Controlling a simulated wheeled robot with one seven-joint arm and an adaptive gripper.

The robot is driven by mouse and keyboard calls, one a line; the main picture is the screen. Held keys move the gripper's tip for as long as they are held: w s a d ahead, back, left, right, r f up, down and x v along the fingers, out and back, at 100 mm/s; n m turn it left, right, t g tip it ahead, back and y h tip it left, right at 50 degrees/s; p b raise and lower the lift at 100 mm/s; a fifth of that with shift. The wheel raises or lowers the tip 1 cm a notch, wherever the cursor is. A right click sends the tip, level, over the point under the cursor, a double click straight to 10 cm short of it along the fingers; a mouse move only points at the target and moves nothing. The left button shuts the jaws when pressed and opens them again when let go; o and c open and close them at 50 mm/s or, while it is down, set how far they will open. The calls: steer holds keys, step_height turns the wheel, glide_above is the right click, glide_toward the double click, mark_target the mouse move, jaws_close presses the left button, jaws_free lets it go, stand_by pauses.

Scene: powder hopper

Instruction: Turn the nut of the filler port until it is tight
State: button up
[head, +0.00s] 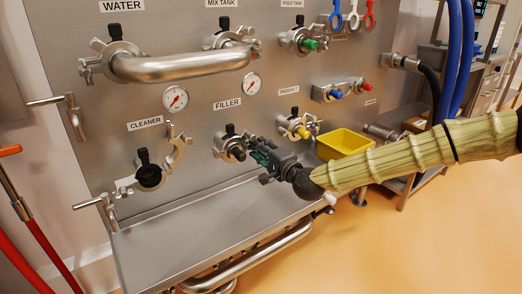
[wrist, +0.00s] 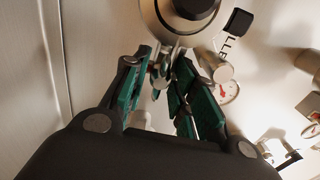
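The filler port (head: 231,148) is a round metal clamp with a dark cap and a black handle, under the FILLER label (head: 228,104). In the wrist view the port (wrist: 182,16) is at the top centre. A small metal nut (wrist: 161,74) hangs from its clamp. My gripper (head: 256,153) is at the right side of the port in the head view and hides the nut there. In the wrist view my gripper (wrist: 162,62) has its green-padded fingers apart, one on each side of the nut. I see no clear grip on it.
The cleaner port (head: 149,176) hangs with its clamp open at the left. The product port (head: 300,128) and a yellow bin (head: 343,145) are to the right. A steel ledge (head: 205,232) lies below. A pressure gauge (head: 251,83) is above.

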jaws_close()
steer(key=m, duration=0.1)
steer(key=m+b, duration=0.1)
steer(key=m, duration=0.2)
steer(key=shift+f+m+b, duration=0.25)
steer(key=shift+m+b, duration=0.05)
steer(key=shift+b, duration=0.05)
steer(key=m+b, duration=0.1)
steer(key=m, duration=0.1)
steer(key=shift+r+m, duration=0.1)
steer(key=shift+m, duration=0.2)
steer(key=shift+r+m, duration=0.15)
steer(key=shift+m, duration=0.15)
steer(key=shift+f+m+b, duration=0.35)
steer(key=shift+m+b, duration=0.5)
steer(key=shift+m, duration=0.25)
steer(key=m+b, duration=0.2)
steer(key=m, duration=0.2)
steer(key=shift+r+m+b, duration=0.35)
steer(key=shift+m, duration=0.45)
